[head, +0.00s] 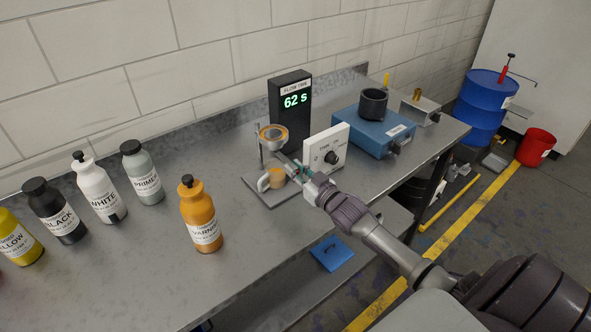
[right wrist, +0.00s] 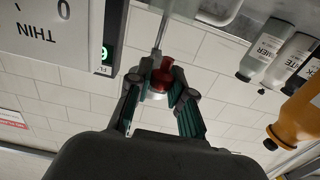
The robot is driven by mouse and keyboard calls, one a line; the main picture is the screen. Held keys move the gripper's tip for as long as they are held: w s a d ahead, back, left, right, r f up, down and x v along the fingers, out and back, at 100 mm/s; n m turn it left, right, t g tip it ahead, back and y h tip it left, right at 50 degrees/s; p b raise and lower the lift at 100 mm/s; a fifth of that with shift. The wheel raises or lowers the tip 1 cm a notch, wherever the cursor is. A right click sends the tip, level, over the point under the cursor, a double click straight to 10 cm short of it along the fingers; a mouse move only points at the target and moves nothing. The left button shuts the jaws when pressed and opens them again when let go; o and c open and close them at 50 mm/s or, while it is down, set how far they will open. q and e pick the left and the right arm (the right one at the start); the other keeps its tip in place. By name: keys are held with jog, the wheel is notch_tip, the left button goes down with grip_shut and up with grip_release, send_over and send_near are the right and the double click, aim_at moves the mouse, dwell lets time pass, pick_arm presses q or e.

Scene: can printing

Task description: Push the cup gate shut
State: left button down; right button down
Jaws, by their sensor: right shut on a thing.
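The flow cup (head: 273,136) stands on a thin post over a metal base plate, with an orange ring of paint at its rim. A mug (head: 270,179) with orange colour stands below it. My right gripper (head: 304,174) is beside the cup stand, between the mug and the white dial panel. In the right wrist view its two fingers (right wrist: 160,98) are shut around a red knob (right wrist: 163,72), which appears to be the gate's handle. How far the gate is open is hidden. My left gripper is out of view.
A black timer (head: 290,104) reads 62 s behind the cup. The white dial panel (head: 326,148) stands close to my right gripper. An orange bottle (head: 200,216) and several other paint bottles stand left. A blue box (head: 373,131) holds a dark cup at right.

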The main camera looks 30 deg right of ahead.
aim_at(288, 162)
jog(key=w+b, duration=0.1)
jog(key=w, duration=0.1)
jog(key=shift+w+a+b, duration=0.1)
jog(key=shift+w+b, duration=0.25)
jog(key=shift+w, duration=0.15)
jog(key=shift+r, duration=0.1)
jog(key=c, duration=1.5)
grip_release()
jog(key=o, duration=0.5)
jog(key=shift+w, duration=0.15)
